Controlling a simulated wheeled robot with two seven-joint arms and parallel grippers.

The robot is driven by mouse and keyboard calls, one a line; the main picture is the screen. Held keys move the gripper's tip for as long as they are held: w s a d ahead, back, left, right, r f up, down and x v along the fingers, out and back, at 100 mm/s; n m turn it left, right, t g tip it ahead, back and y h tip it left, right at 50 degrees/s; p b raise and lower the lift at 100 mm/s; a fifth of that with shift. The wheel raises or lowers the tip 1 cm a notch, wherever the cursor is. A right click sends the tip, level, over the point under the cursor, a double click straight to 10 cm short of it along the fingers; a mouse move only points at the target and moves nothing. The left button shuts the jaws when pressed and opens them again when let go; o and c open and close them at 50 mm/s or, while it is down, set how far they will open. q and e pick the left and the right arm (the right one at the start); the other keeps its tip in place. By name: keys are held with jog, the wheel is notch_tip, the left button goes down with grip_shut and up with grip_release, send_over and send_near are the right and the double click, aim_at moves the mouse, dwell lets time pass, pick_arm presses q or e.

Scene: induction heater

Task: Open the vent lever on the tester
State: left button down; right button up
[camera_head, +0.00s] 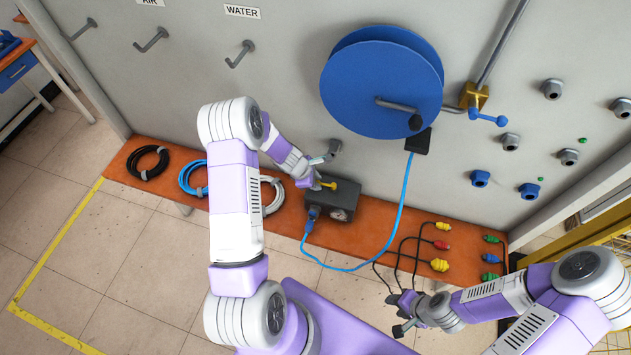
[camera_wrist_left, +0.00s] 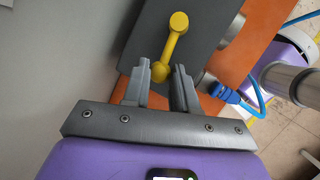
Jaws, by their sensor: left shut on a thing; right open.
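The tester (camera_head: 346,198) is a dark grey box with a round gauge on its front, standing on the orange bench. Its yellow vent lever (camera_head: 328,186) is on top. In the left wrist view the lever (camera_wrist_left: 176,40) runs from a pivot on the tester (camera_wrist_left: 150,28) down to a rounded end between the fingers. My left gripper (camera_head: 316,182) is at the tester, its fingers shut on that end; it also shows in the left wrist view (camera_wrist_left: 161,72). My right gripper (camera_head: 403,312) is open and empty, in front of the bench and away from the tester.
A blue hose (camera_head: 400,205) runs from the blue reel (camera_head: 375,85) to the tester's front. Coiled cables (camera_head: 150,162) lie on the bench (camera_head: 240,173) to the left. Dark leads with coloured plugs (camera_head: 440,265) lie to the right, near my right gripper.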

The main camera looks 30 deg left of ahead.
pick_arm(q)
jog(key=n+y+b, duration=0.1)
jog(key=n+b, duration=0.1)
jog(key=s+d+n+b, duration=0.1)
jog(key=n+b, duration=0.1)
jog(key=b, duration=0.1)
jog(key=s+d+n+y+b, duration=0.1)
jog(key=n+b, duration=0.1)
jog(key=b, duration=0.1)
jog(key=shift+s+d+f+t+y, duration=0.2)
jog(key=shift+s+t+y, duration=0.1)
jog(key=shift+t, duration=0.1)
jog(key=shift+s+d+n+y+b, duration=0.15)
jog(key=shift+d+n+y+b, duration=0.25)
jog(key=shift+n+b, duration=0.5)
jog(key=shift+s+d+r+n+y+b, duration=0.15)
jog(key=shift+d+n+y+b, duration=0.25)
jog(key=shift+n, duration=0.6)
jog(key=shift+s+d+n+y, duration=0.1)
jog(key=shift+d+n+y, duration=0.4)
jog(key=shift+n, duration=0.4)
jog(key=shift+d+n+g+y, duration=0.3)
jog(key=shift+d+n+g, duration=0.3)
jog(key=shift+n, duration=0.6)
jog(key=shift+d+n+g+y, duration=0.35)
jog(key=shift+d+n, duration=0.35)
jog(key=shift+n, duration=0.5)
jog(key=shift+r, duration=0.1)
jog(key=c, duration=0.9)
grip_release()
